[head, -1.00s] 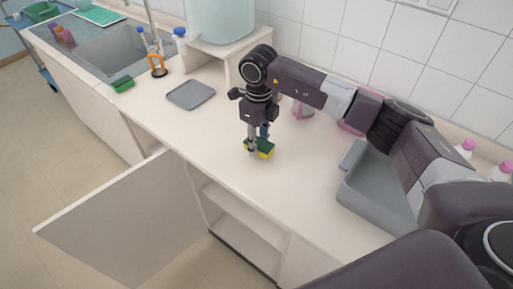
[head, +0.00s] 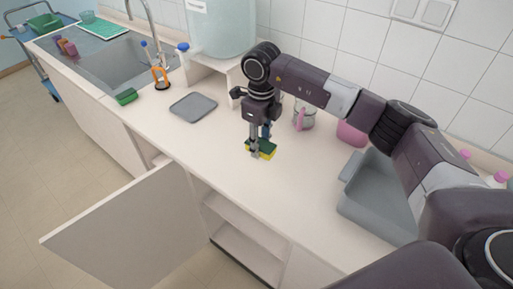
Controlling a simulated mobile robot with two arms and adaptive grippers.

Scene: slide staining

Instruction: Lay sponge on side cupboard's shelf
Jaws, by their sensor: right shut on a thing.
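A yellow and green sponge (head: 267,150) is at the countertop, between the fingers of my right gripper (head: 259,153). The right gripper points down and is shut on the sponge; I cannot tell whether the sponge still touches the counter. The side cupboard below the counter has its door (head: 125,235) swung open to the left. Its shelf (head: 240,217) shows inside, and the visible part is bare. A second green sponge (head: 126,97) lies near the sink. My left gripper is not in view.
A grey tray (head: 194,107) lies flat on the counter (head: 215,150). A grey basin (head: 375,195) stands to the right, under my right arm. Pink-handled glassware (head: 304,115) stands behind the gripper. A water container (head: 220,28) stands on a white stand at the back.

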